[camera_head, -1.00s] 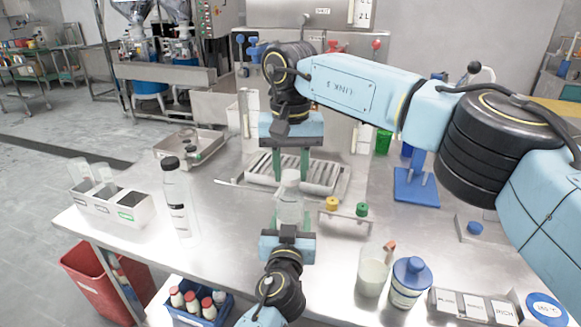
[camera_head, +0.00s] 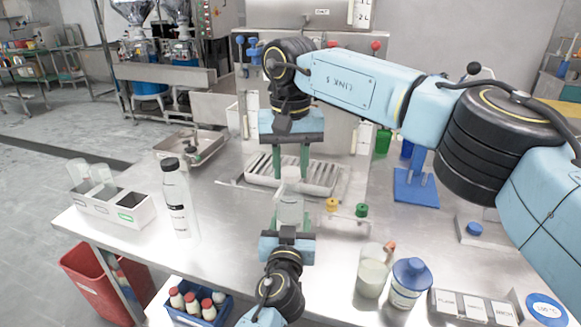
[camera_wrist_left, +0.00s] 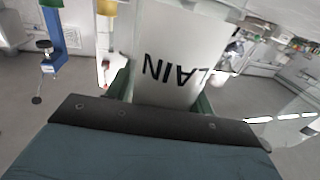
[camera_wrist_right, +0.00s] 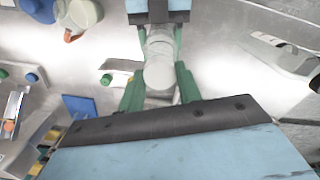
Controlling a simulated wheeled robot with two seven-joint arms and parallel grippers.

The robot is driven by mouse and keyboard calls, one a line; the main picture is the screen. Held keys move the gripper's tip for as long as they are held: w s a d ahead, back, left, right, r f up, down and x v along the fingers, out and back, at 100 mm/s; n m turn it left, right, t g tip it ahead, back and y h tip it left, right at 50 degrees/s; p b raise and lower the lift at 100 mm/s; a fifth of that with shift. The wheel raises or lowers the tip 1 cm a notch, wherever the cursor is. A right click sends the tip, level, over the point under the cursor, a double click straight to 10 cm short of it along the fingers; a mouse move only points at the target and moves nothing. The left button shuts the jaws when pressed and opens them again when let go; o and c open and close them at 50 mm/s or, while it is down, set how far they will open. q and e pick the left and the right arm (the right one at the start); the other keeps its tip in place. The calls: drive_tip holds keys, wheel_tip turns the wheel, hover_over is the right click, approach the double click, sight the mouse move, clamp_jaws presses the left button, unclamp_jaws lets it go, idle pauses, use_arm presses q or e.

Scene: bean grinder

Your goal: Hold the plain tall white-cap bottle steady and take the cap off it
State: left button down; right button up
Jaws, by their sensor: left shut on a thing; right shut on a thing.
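The plain white bottle (camera_head: 290,208) stands upright near the table's middle in the head view. Its label reads PLAIN, upside down, in the left wrist view (camera_wrist_left: 180,62). My left gripper (camera_head: 288,232) is shut around its body from the front. The white cap (camera_head: 291,176) is at the bottle's top, and it shows as a pale disc in the right wrist view (camera_wrist_right: 160,72). My right gripper (camera_head: 291,168) reaches down from above with its green fingers shut on the cap's sides. I cannot tell whether cap and neck are apart.
A stand with yellow and green knobs (camera_head: 346,216) is close on the right. A clear black-capped bottle (camera_head: 177,200) and a divided white box (camera_head: 118,208) stand left. A blue-capped jar (camera_head: 408,285) and a beaker (camera_head: 372,275) stand front right. A ribbed tray (camera_head: 320,178) lies behind.

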sight(291, 171)
drive_tip(key=shift+r, duration=0.7)
drive_tip(key=shift+r, duration=0.1)
drive_tip(key=shift+r, duration=1.95)
use_arm(q)
drive_tip(key=shift+c, duration=2.4)
unclamp_jaws()
drive_tip(key=shift+s, duration=0.1)
